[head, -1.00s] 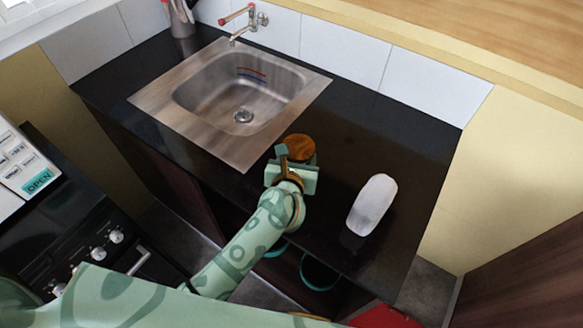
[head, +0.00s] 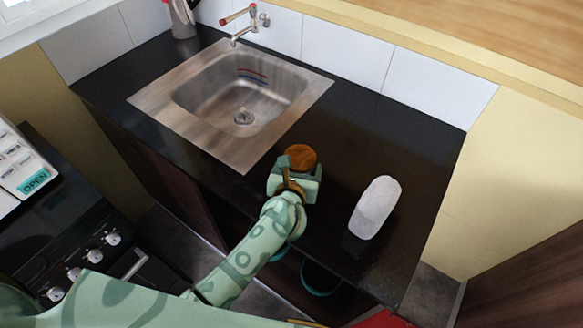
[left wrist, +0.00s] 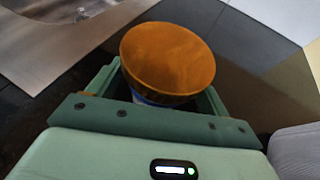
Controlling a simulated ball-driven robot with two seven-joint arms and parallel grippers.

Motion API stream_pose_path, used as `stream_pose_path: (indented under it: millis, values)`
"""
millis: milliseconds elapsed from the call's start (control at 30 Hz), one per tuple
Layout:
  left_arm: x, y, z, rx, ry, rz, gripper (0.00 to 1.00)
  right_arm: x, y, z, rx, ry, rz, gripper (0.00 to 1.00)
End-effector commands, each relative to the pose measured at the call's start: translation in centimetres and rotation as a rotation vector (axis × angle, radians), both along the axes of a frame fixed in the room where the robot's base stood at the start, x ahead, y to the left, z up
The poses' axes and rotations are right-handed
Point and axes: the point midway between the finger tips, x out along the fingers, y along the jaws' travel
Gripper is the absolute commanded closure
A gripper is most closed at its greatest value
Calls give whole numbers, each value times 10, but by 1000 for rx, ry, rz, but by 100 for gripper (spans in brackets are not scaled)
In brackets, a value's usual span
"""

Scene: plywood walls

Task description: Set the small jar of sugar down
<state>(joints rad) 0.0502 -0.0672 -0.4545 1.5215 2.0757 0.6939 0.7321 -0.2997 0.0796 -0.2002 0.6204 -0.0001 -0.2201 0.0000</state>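The small jar of sugar shows mostly as its round brown wooden lid (head: 300,157), near the front edge of the black counter, right of the sink. In the left wrist view the lid (left wrist: 168,60) hides most of the jar, with a bit of bluish body below it. My left gripper (head: 298,172) is around the jar, one finger on each side; it also shows in the left wrist view (left wrist: 160,95). It appears shut on the jar. I cannot tell whether the jar's base touches the counter. My right gripper is not in view.
A white rounded object (head: 375,208) stands on the counter to the right. The steel sink (head: 215,148) with its tap (head: 240,22) lies to the left. Bare black counter (head: 400,140) extends behind and to the right of the jar. A tiled wall (head: 345,50) closes the back.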

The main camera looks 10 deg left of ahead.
Motion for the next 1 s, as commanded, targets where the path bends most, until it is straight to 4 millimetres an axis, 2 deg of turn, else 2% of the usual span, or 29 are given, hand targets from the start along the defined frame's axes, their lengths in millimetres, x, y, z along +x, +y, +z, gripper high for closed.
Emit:
stream_pose_path:
  millis: [200,267,600,700,833,1000]
  values:
    - [0,0,8,-1,-1,0,21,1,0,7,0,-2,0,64]
    - [-8,0,9,0,0,0,21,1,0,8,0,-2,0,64]
    - [-81,0,39,-1,1,-1,21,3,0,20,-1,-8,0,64]
    - [-96,-1,44,-1,1,0,21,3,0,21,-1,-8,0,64]
    - [-108,-2,49,0,1,-1,21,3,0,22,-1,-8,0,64]
    - [-110,-3,51,1,0,0,21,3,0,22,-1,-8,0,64]
